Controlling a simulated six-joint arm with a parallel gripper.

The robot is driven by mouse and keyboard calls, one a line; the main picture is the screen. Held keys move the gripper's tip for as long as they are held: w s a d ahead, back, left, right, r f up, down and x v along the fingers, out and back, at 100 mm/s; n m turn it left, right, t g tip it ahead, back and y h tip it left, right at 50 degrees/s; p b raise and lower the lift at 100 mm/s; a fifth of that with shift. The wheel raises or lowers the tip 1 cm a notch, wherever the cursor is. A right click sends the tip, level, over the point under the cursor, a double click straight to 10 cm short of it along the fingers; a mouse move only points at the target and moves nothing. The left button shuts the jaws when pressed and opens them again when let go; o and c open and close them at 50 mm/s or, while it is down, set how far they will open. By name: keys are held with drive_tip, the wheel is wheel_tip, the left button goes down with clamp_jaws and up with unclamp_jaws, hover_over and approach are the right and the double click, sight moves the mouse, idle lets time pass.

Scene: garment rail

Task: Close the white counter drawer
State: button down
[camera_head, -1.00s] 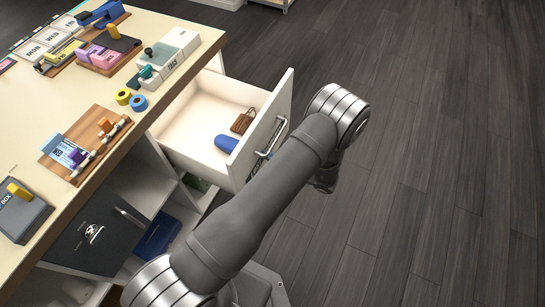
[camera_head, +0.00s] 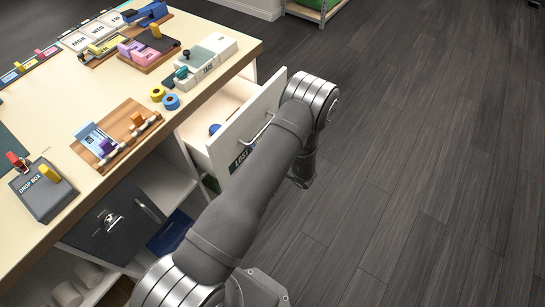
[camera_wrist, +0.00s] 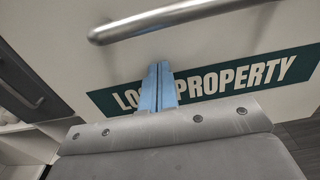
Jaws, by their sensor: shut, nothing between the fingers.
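The white counter drawer (camera_head: 236,128) stands partly out from the counter, with a metal bar handle and a dark label on its front. Part of a blue item (camera_head: 214,129) shows inside it. In the wrist view the drawer front (camera_wrist: 220,50) fills most of the picture, with the handle (camera_wrist: 170,20) across the top and a green "LOST PROPERTY" label (camera_wrist: 240,75). My gripper (camera_wrist: 158,70) is shut and empty, its blue fingertips over the label, below the handle. Whether the tips touch the front I cannot tell. In the head view my arm hides the gripper.
The counter top (camera_head: 60,110) holds a drop box (camera_head: 42,190), a wooden tray (camera_head: 117,136), tape rolls (camera_head: 171,102) and a label holder (camera_head: 205,60). A black cabinet door (camera_head: 112,225) is below the counter. The dark wood floor (camera_head: 430,160) to the right is clear.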

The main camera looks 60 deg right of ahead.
drive_tip(key=w, duration=1.2)
drive_tip(key=shift+w, duration=0.6)
drive_tip(key=shift+r, duration=0.1)
drive_tip(key=shift+s+d, duration=0.1)
drive_tip(key=shift+s, duration=0.4)
drive_tip(key=s, duration=1.3)
drive_tip(key=shift+s, duration=0.35)
drive_tip(key=w, duration=1.3)
drive_tip(key=shift+w, duration=0.4)
